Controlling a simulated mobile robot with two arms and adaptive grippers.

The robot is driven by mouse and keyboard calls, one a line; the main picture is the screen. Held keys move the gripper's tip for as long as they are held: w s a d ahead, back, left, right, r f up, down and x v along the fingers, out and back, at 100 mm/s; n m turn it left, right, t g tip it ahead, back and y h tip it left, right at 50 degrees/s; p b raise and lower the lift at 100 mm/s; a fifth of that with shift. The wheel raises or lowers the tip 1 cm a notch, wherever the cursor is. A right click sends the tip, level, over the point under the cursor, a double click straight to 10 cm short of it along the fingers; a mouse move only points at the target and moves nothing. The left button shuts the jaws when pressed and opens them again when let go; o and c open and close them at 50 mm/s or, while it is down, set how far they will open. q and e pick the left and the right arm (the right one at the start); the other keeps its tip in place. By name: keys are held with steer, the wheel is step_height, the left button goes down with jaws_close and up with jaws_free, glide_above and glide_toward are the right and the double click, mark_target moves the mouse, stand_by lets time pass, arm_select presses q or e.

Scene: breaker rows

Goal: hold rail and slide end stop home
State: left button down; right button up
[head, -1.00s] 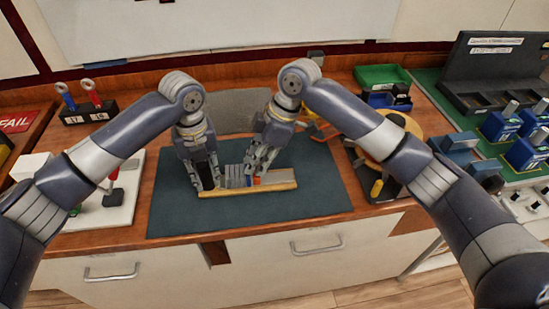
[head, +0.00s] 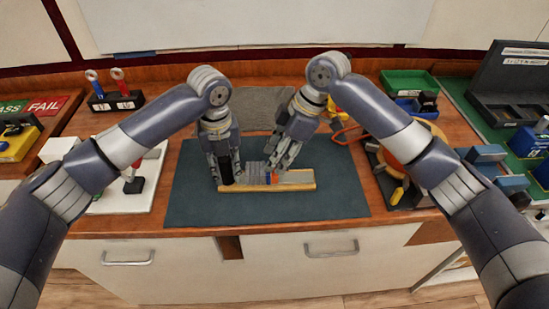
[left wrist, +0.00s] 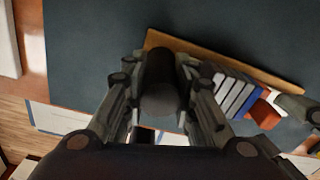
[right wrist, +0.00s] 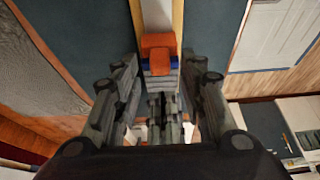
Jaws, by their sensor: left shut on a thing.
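A light wooden rail (head: 268,189) lies on the dark mat and carries a row of grey blocks (head: 254,172), a thin blue piece and an orange end stop (right wrist: 160,48). The blue piece lies against the orange stop in the right wrist view. My left gripper (head: 225,178) is shut on a dark upright post (left wrist: 160,82) at the rail's left end. My right gripper (right wrist: 160,75) is open, one finger on each side of the row near the orange stop. Its fingers partly hide the stop in the head view. The rail's right part is bare.
The dark mat (head: 340,205) is clear in front and to the right. A white board (head: 125,195) with a red-handled item stands left. A round yellow-tan thing (head: 400,145), a green bin (head: 408,82) and blue blocks stand right. A grey cloth lies behind.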

steer(key=v, duration=1)
steer(key=shift+r, duration=0.1)
arm_select(q)
steer(key=c, duration=1.2)
jaws_free()
